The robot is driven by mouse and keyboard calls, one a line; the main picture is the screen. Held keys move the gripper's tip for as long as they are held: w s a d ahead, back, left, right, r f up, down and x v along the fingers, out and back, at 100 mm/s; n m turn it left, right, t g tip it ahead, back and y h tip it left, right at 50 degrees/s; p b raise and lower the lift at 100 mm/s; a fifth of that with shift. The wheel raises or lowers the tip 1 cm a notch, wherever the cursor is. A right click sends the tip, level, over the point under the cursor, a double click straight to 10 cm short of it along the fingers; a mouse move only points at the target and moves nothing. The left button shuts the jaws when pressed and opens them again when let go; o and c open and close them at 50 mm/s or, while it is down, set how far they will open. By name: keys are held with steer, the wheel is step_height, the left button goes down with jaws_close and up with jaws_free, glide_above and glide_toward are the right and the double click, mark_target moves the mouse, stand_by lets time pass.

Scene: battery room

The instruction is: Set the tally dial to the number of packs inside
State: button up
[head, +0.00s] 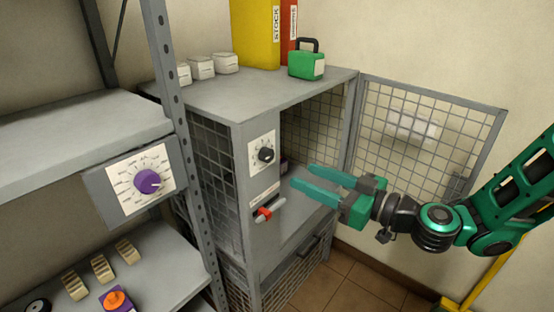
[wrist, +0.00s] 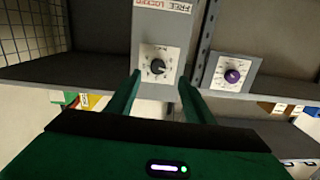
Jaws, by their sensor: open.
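A black dial (head: 265,155) on a white scale plate sits on the front post of the grey mesh cabinet (head: 255,90). A purple dial (head: 147,181) sits on a box on the left shelf post. I cannot tell from lettering which is the tally dial. In the wrist view the black dial (wrist: 157,67) shows between my fingers, the purple dial (wrist: 232,76) to their right. My gripper (head: 302,177) is open and empty, in front of the cabinet opening, apart from the dial. A small purple-and-dark item (head: 284,165) shows inside; the post hides much of the interior.
The mesh door (head: 430,130) stands open to the right. A red-handled latch (head: 264,214) is below the black dial. A green case (head: 306,62), binders and several white blocks stand on the cabinet top. The left lower shelf holds several beige blocks and an orange-knobbed item (head: 116,300).

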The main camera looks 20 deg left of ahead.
mark_target(271, 156)
steer(key=shift+t, duration=0.3)
steer(key=x, duration=1.1)
steer(key=shift+w+r, duration=0.1)
steer(key=shift+r, duration=0.3)
steer(key=c, duration=1)
